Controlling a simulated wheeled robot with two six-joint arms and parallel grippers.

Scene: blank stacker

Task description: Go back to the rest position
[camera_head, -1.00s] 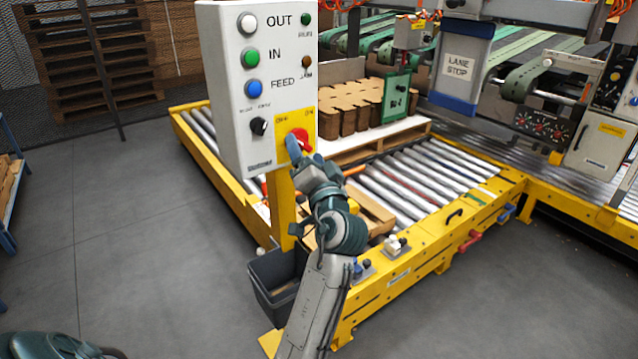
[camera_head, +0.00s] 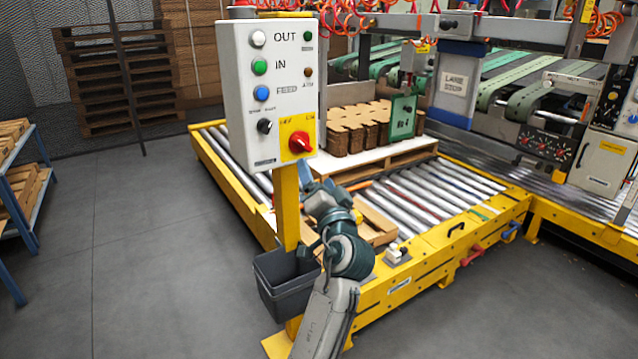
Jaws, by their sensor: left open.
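My left gripper (camera_head: 312,178) is just below the control box, in front of the roller conveyor. Its jaws are open and no object shows between them. The white control box (camera_head: 262,90) stands on a yellow post (camera_head: 287,215). It carries white, green and blue buttons, a black selector and a red rotary switch (camera_head: 300,143) on a yellow plate. The gripper is apart from the red switch, a little below it. My right gripper is not in view.
A dark grey bin (camera_head: 290,290) hangs on the post beside my left arm. The yellow-framed roller conveyor (camera_head: 425,283) holds a pallet with stacked cardboard blanks (camera_head: 355,128). A blue shelf (camera_head: 22,190) stands at the left. Open grey floor (camera_head: 140,235) lies between.

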